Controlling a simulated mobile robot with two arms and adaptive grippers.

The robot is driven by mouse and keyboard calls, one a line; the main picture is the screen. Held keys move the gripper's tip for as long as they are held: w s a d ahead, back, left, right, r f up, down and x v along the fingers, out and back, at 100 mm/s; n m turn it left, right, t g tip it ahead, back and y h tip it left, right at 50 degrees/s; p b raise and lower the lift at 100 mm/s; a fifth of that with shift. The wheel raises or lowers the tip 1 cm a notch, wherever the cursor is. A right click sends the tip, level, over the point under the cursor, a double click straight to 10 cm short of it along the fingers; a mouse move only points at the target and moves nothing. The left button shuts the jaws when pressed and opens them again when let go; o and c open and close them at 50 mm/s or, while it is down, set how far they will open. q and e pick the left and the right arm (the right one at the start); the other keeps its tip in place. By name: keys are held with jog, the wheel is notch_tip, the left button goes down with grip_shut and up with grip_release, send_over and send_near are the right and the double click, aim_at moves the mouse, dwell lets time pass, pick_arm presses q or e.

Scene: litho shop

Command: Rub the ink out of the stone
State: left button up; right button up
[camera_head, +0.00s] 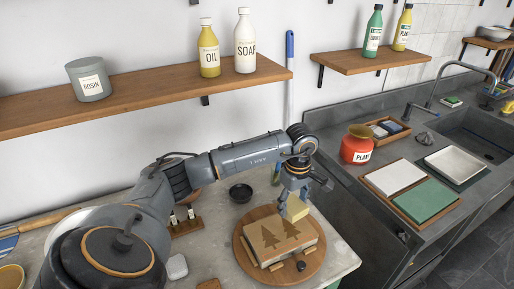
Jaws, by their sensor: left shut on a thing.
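The stone (270,246) is a pale beige slab with dark tree shapes on its upper face. It lies on a round wooden board (310,262) on the grey worktop. My left gripper (295,203) points down at the far right part of the stone. It is shut on a pale yellow block (297,209), which is at or just above the stone's far right corner; I cannot tell if it touches. The tree shapes are clearly visible, one left and one right. My right gripper is not in view.
A dark bowl (240,193) stands behind the stone. A red jar (357,145), a white tray (455,163) and a green pad (425,201) are on the right counter by the sink (470,135). A wall shelf (140,97) holds a rosin jar (89,79), an oil bottle (209,50) and a soap bottle (245,42).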

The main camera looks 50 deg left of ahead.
pick_arm(q)
jog(key=shift+r+p, duration=0.4)
jog(key=shift+r, duration=0.55)
jog(key=shift+w+r+p, duration=0.15)
jog(key=shift+r+p, duration=0.25)
jog(key=shift+r, duration=0.75)
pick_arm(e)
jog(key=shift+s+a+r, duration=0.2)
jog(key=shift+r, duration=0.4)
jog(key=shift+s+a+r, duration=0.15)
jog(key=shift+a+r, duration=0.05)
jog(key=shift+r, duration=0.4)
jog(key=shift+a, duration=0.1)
pick_arm(q)
jog(key=shift+d, duration=0.1)
